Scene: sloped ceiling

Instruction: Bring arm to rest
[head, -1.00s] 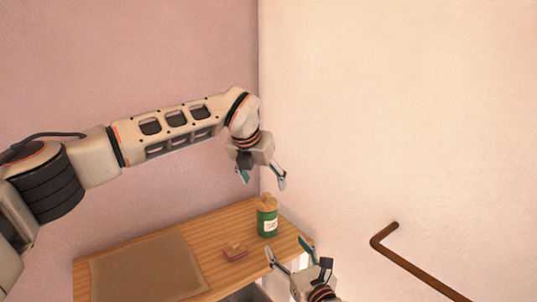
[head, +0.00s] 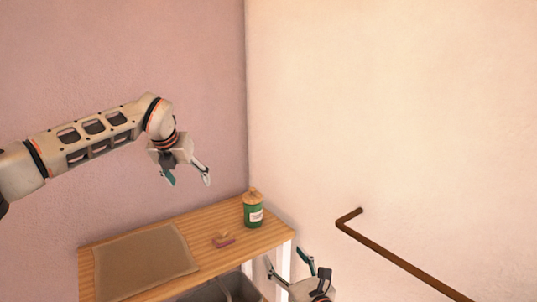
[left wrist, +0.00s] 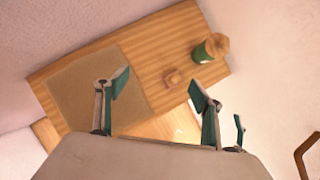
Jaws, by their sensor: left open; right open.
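My left gripper (head: 187,179) is open and empty, raised in the air above the wooden table (head: 205,218) in the head view. Its arm comes in from the left, in front of the pink wall. In the left wrist view its two fingers (left wrist: 157,92) are spread, with the table beyond them. My right gripper (head: 288,266) is open at the bottom of the head view, by the table's right front corner. Nothing shows between its fingers. Most of the right arm is out of view.
A green jar (head: 253,211) with a wooden lid stands at the table's back right. A small reddish block-like item (head: 223,240) lies left of it. A brown mat (head: 146,264) covers the table's left part. A brown handrail (head: 395,260) runs along the right wall.

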